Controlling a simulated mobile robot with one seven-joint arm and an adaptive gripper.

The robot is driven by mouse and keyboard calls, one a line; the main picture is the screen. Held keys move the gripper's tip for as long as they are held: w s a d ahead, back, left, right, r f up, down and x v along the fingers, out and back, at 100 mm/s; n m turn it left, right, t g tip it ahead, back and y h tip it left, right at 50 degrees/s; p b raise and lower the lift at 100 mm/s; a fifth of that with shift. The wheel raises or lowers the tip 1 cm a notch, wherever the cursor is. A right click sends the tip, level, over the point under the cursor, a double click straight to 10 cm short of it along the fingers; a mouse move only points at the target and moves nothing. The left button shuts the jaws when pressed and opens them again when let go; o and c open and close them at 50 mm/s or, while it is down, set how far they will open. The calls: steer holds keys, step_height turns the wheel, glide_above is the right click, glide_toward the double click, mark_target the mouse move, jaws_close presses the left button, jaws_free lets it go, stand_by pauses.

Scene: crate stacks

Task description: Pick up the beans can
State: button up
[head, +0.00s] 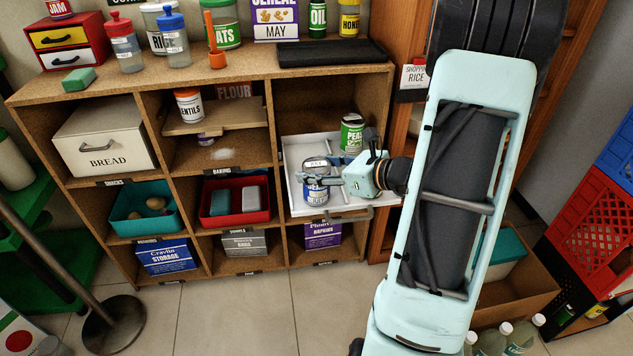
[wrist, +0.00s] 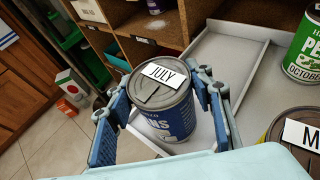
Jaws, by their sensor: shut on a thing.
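The beans can (head: 316,191) is blue with a grey lid, and a JULY label (wrist: 164,72) lies on the lid in the wrist view. My gripper (head: 320,174) is shut on the can, with one finger on each side of it, and the can is upright. In the wrist view my gripper (wrist: 162,98) grips the can's blue body (wrist: 172,118). The can is at the white pull-out tray (head: 297,150); I cannot tell whether its base touches the tray.
A green peas can (head: 352,134) stands at the back right of the tray. Another can (wrist: 296,128), partly cut off, stands close on the right in the wrist view. Wooden cubbies surround the tray, with a red bin (head: 235,217) to the left. The tray's left back is clear.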

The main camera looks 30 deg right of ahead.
steer(key=c, duration=0.5)
steer(key=shift+r, duration=0.1)
steer(key=shift+c, duration=0.7)
steer(key=shift+r, duration=0.1)
